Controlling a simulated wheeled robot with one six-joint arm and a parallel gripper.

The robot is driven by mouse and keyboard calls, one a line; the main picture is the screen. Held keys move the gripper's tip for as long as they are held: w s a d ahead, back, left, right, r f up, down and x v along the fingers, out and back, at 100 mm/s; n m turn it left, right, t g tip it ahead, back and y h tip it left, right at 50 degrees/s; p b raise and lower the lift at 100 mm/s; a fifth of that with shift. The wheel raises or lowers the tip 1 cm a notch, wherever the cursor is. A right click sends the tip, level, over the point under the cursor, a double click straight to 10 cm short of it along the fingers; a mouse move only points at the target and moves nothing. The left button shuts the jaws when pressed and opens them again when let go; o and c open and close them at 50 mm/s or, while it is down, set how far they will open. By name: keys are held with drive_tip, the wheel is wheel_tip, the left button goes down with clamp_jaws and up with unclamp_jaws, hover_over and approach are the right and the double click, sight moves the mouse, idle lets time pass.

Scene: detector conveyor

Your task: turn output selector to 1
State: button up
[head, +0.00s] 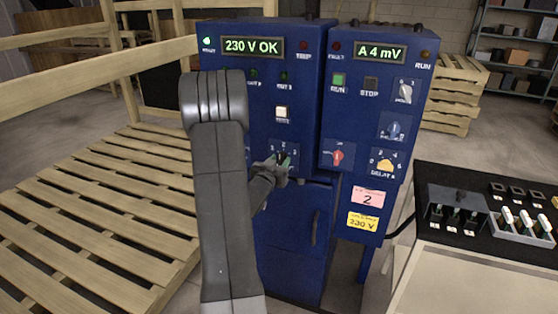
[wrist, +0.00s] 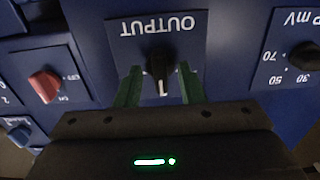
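The output selector (wrist: 160,58) is a black knob with a white pointer mark on a dark plate labelled OUTPUT, upside down in the wrist view. Its white mark points toward the bottom of that view. My gripper (wrist: 160,70) is open, with one green finger on each side of the knob and a visible gap on both sides. In the head view my gripper (head: 281,160) is at the selector's plate (head: 293,149) on the left blue cabinet and hides the knob. The plate's numbers are mostly hidden.
A red knob (wrist: 45,86) and a P mV knob (wrist: 305,56) flank the selector. The right cabinet (head: 377,100) carries more knobs and buttons. A wooden pallet (head: 90,220) lies at left; a black bench (head: 470,185) with switches stands at right.

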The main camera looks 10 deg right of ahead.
drive_tip(key=shift+w+d, duration=0.15)
drive_tip(key=shift+w, duration=0.05)
drive_tip(key=shift+c, duration=0.2)
drive_tip(key=c, duration=0.5)
drive_tip(key=shift+c, duration=0.2)
drive_tip(key=shift+n, duration=0.3)
drive_tip(key=n, duration=1.1)
drive_tip(key=shift+p, duration=0.35)
drive_tip(key=shift+n, duration=0.3)
